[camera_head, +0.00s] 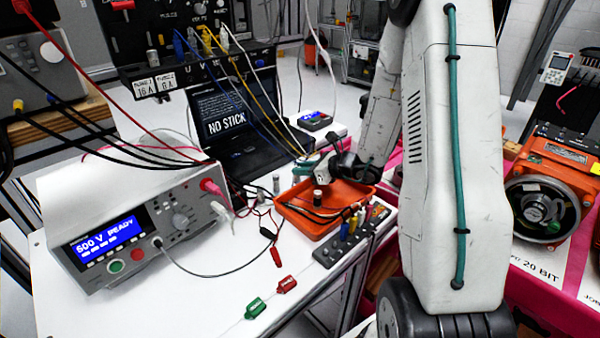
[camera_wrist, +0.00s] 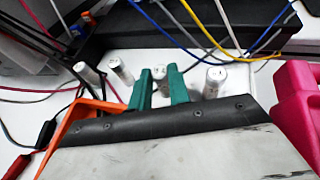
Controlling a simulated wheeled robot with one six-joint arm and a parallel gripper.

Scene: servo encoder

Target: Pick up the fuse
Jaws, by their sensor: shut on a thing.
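The fuses are small pale metal cylinders. In the wrist view, one fuse (camera_wrist: 159,73) sits between the two teal fingers of my gripper (camera_wrist: 160,84), which is shut on it. Only its upper end shows; the fingers and the black edge of my gripper hide the rest. I cannot tell whether it touches the white table. Another fuse (camera_wrist: 214,80) stands just to the right, and two more stand to the left. In the head view, my gripper (camera_head: 307,165) is at the far side of the orange tray, with fuses (camera_head: 276,183) standing to its left.
The orange tray (camera_head: 291,212) holds black leads and a dark cylinder. A laptop (camera_head: 235,120) stands behind, with blue, yellow and white cables hanging close by. A tester (camera_head: 140,230) stands on the left. The front of the white table (camera_head: 200,300) is mostly clear.

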